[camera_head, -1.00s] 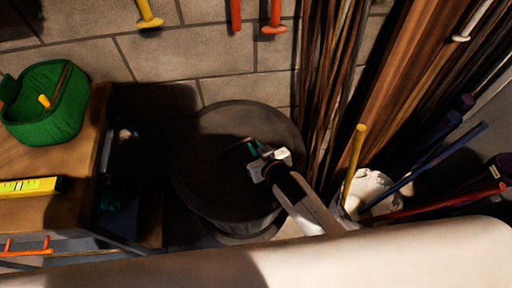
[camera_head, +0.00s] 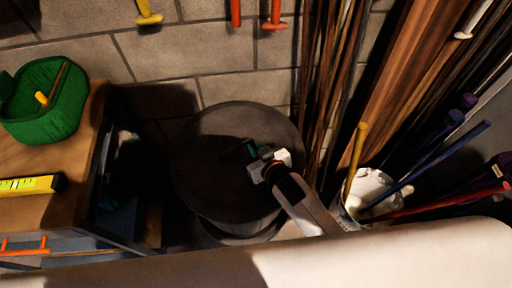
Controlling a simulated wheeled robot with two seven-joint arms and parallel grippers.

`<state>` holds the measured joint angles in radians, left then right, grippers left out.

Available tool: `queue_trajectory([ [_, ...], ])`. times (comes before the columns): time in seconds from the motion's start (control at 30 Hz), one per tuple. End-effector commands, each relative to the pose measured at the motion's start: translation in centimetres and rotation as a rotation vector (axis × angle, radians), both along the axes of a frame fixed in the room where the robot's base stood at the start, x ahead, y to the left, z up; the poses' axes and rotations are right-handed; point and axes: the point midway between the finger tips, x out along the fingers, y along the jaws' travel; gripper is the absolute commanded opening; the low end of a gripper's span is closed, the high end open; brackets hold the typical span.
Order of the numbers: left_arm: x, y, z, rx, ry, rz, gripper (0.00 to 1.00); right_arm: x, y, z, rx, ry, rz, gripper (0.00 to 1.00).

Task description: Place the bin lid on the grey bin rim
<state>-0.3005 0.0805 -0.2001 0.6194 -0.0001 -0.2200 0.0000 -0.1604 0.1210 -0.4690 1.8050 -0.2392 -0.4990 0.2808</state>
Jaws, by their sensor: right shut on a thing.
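The bin lid (camera_head: 205,160) is a dark round disc in the middle of the view. It lies over the top of the grey bin (camera_head: 235,232), whose side shows as a dark band below the lid's front edge. The picture is too dark to tell whether the lid touches the rim all round. My right gripper (camera_head: 256,158) is over the lid, right of its centre, shut on a part of it that looks like a small greenish handle. My left gripper is not in view.
A wooden table (camera_head: 80,150) with a green basket (camera_head: 45,102) and a yellow level (camera_head: 30,185) stands at left. A white bucket (camera_head: 370,188) with several long handles stands at right. Wooden boards (camera_head: 395,70) lean against the block wall behind.

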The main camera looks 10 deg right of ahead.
Motion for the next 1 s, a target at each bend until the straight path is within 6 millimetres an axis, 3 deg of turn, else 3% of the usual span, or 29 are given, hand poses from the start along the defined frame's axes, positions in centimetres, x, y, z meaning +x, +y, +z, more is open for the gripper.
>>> queue_trajectory([
  [0.83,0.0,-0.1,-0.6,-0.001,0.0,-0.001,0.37,0.0,0.0,-1.0,0.002,-0.003,0.0,0.0],
  [0.87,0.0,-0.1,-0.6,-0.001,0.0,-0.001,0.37,0.0,0.0,-1.0,0.002,-0.003,0.0,0.17],
  [1.0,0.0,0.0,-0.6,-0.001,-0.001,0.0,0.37,0.0,0.0,-1.1,0.002,-0.002,0.0,0.38],
])
